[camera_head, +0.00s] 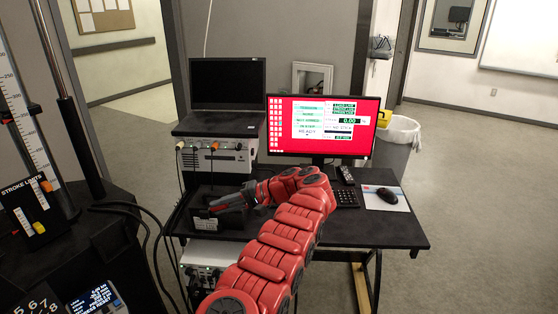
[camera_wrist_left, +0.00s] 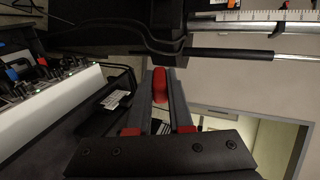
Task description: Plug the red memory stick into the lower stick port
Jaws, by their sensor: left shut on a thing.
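The red memory stick (camera_wrist_left: 160,85) sits upright between the two fingers of my left gripper (camera_wrist_left: 161,92) in the left wrist view. The fingers are shut on it. In the head view my left gripper (camera_head: 217,207) points left, over the left part of the black desk, close to a small black box with white labels (camera_head: 203,224). I cannot pick out the lower stick port in either view. My right gripper is not in view.
A grey instrument (camera_head: 225,161) with a laptop (camera_head: 228,84) on top stands behind the gripper. A monitor (camera_head: 322,127), keyboard (camera_head: 345,197) and mouse (camera_head: 387,195) are on the desk to the right. A dark machine with a scale (camera_head: 17,100) and cables stands at left.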

